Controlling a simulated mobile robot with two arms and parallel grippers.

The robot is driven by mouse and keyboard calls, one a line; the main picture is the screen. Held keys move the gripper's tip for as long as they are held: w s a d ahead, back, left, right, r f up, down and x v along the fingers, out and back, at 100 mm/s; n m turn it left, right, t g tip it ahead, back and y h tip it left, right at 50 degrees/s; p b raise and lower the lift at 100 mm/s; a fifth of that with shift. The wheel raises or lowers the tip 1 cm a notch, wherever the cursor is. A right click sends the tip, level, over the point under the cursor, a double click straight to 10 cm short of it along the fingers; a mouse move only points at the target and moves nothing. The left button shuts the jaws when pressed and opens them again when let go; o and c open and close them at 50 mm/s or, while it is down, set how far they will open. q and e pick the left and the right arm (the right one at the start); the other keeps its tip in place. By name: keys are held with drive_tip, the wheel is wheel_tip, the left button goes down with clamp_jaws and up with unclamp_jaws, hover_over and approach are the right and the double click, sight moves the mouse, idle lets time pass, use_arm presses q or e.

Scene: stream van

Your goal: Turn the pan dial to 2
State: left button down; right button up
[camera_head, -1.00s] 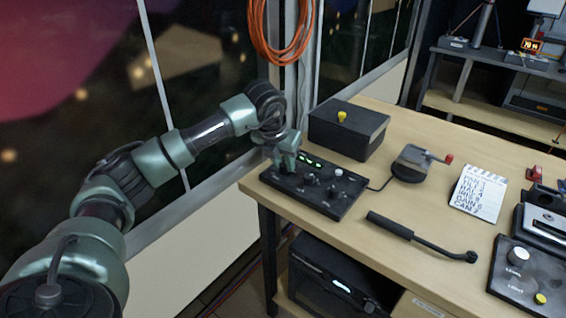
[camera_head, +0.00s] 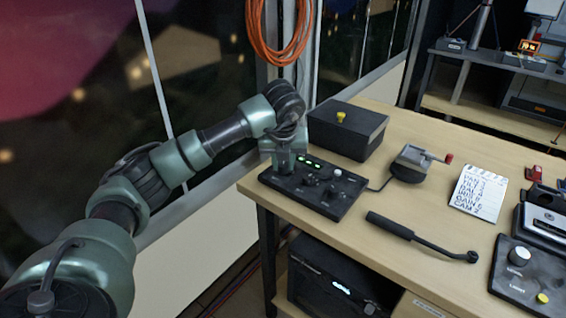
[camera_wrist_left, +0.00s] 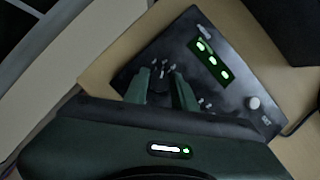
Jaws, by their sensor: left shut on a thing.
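The black control panel (camera_head: 322,204) lies near the table's left edge, with several dials, a green lit display (camera_head: 311,161) and a white knob (camera_head: 338,172). My left gripper (camera_head: 285,168) is down over the panel's left end. In the left wrist view its two fingers (camera_wrist_left: 162,88) stand on either side of a black dial (camera_wrist_left: 160,70) and are shut on it. This dial is at the panel's end away from the white knob, which also shows there (camera_wrist_left: 253,103). Its label and pointer are too small to read. My right gripper is out of view.
A black box (camera_head: 349,135) with a yellow knob stands behind the panel. A grey crank device (camera_head: 408,165), a black handle (camera_head: 410,232) and a white handwritten card (camera_head: 478,190) lie to the right. A second dial panel (camera_head: 518,275) is at the front right. Orange cable (camera_head: 282,40) hangs behind.

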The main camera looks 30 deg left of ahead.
sight(283, 180)
use_arm(q)
drive_tip(key=shift+r, duration=0.1)
drive_tip(key=c, duration=1.2)
unclamp_jaws()
drive_tip(key=shift+o, duration=0.2)
drive_tip(key=v, duration=0.7)
drive_tip(key=shift+s+r+b, duration=0.2)
drive_tip(key=shift+r+b, duration=0.1)
drive_tip(key=shift+b, duration=0.05)
drive_tip(key=shift+d, duration=0.15)
